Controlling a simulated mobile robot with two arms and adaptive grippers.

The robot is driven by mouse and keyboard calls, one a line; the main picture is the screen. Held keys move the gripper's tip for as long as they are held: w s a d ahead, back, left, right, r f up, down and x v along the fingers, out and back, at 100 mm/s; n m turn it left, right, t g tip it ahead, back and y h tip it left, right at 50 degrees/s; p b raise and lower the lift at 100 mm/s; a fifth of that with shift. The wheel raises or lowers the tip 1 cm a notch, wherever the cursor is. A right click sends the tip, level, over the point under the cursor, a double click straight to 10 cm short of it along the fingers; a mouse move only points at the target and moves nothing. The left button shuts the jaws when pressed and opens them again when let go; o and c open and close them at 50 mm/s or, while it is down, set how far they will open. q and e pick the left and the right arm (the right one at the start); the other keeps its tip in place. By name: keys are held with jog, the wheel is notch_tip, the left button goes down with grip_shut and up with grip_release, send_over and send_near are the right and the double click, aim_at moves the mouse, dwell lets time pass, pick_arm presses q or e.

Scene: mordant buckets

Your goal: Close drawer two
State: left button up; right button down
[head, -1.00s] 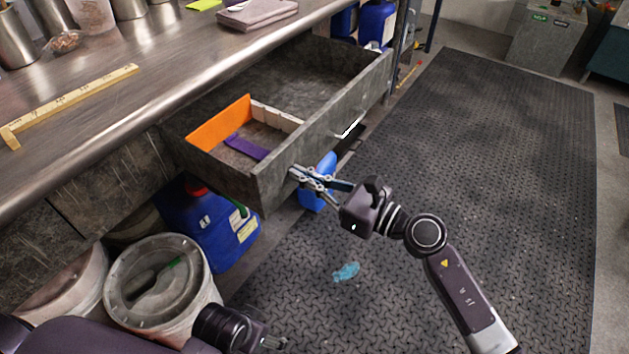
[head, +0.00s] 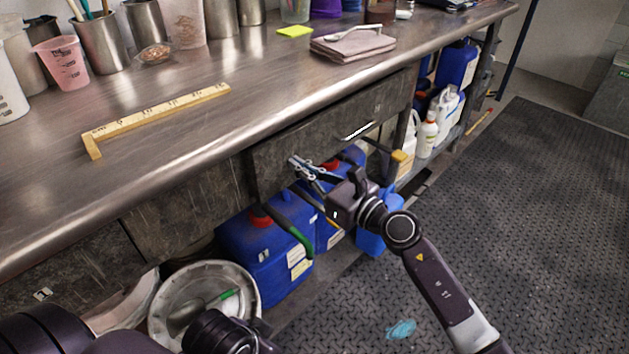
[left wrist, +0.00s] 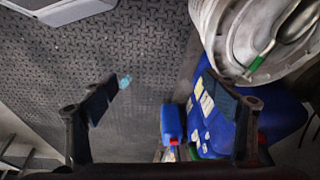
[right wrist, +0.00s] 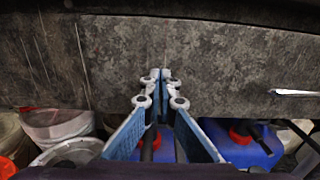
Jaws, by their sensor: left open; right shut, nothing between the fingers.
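The drawer (head: 365,125) is a dark, scratched front with a pale handle, under the steel bench top. It looks pushed in, with no interior showing; I cannot tell whether it is fully flush. In the right wrist view the drawer front (right wrist: 235,65) fills the upper half. My right gripper (head: 298,163) is shut and empty, its tips at the left part of the drawer front, left of the handle. Its closed tips (right wrist: 160,75) look to be against the front. My left gripper (left wrist: 165,105) is open and empty, low beside the white bucket and away from the drawer.
Blue canisters (head: 262,250) and a white lidded bucket (head: 205,292) stand below the bench. The bench top holds a wooden ruler (head: 160,112), a folded cloth (head: 352,44) and several cups. Black matting (head: 520,230) leaves open floor at right.

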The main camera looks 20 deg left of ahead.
aim_at(291, 182)
jog(key=b+x, duration=0.1)
jog(key=x, duration=0.2)
jog(key=shift+w+a, duration=0.1)
jog(key=shift+a, duration=0.05)
jog(key=shift+r, duration=0.1)
pick_arm(q)
jog(key=shift+t, duration=0.9)
jog(key=w, duration=0.2)
jog(key=w+d, duration=0.1)
jog(key=w, duration=0.1)
jog(key=shift+d+r, duration=0.1)
pick_arm(e)
jog(key=shift+r, duration=0.1)
